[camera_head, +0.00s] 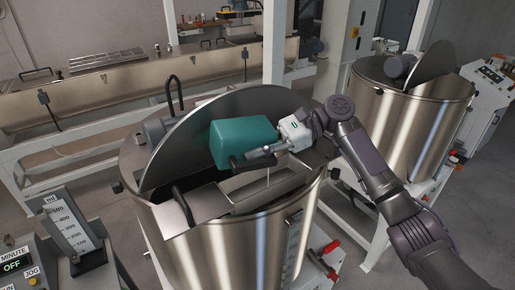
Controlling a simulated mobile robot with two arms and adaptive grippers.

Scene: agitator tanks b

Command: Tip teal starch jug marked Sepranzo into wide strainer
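The teal jug (240,141) is over the open top of the near steel tank (221,252), in front of its raised half lid (185,137). It lies tipped well over onto its side; no marking is readable. My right gripper (262,154) reaches in from the right and has its fingers at the jug's near right side, apparently closed on it. A dark part shows under the jug. A wide strainer cannot be clearly made out; the jug and gripper cover part of the tank opening. My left gripper is not in view.
A second steel tank (404,128) with a raised lid stands at the right. A measuring cylinder with a scale (67,226) and a control panel (16,264) are at the lower left. A long steel trough (130,83) runs behind. Grey floor is free at the lower right.

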